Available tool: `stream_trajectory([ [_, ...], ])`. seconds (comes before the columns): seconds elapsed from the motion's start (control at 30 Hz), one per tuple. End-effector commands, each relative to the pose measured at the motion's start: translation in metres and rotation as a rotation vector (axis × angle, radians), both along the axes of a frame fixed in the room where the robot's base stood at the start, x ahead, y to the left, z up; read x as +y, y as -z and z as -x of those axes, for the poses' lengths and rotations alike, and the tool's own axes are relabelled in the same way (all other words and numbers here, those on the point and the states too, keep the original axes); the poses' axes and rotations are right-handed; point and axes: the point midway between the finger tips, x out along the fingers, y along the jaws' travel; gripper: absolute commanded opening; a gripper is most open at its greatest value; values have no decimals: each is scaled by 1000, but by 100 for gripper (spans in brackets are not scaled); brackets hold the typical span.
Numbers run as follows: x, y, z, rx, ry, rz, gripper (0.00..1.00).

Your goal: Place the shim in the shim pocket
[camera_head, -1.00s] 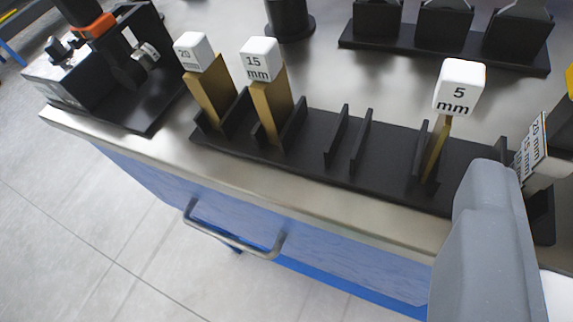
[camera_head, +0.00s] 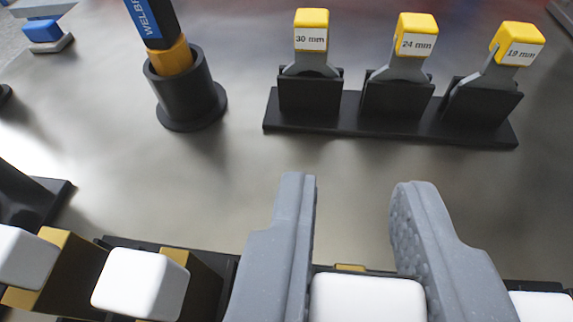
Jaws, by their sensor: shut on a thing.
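My gripper (camera_head: 356,190) is at the bottom middle, its two grey fingers on either side of a white-topped shim (camera_head: 368,298). It is shut on this shim. A sliver of brass shows just behind the white cap. The held shim is over or in the black shim rack (camera_head: 222,262), in line with the other shims. Its lower part and the pocket are hidden, so I cannot tell if it is seated. Two white-capped shims (camera_head: 140,284) (camera_head: 22,256) stand to the left. Another white cap (camera_head: 540,306) shows at the bottom right.
A black rack (camera_head: 390,124) with yellow-capped tools marked 30 mm, 24 mm and 19 mm stands at the back. A black cup (camera_head: 186,92) holds a dark, orange-collared tool. A dark fixture (camera_head: 30,200) is at the left edge. The metal tabletop between is clear.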

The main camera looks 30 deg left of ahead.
Motion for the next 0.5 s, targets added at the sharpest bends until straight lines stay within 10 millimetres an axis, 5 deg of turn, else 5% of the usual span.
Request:
stream_trajectory([
  [0.2,7,2,-7,-4,0,0,0],
  [0.5,5,35,-6,-2,0,0,0],
])
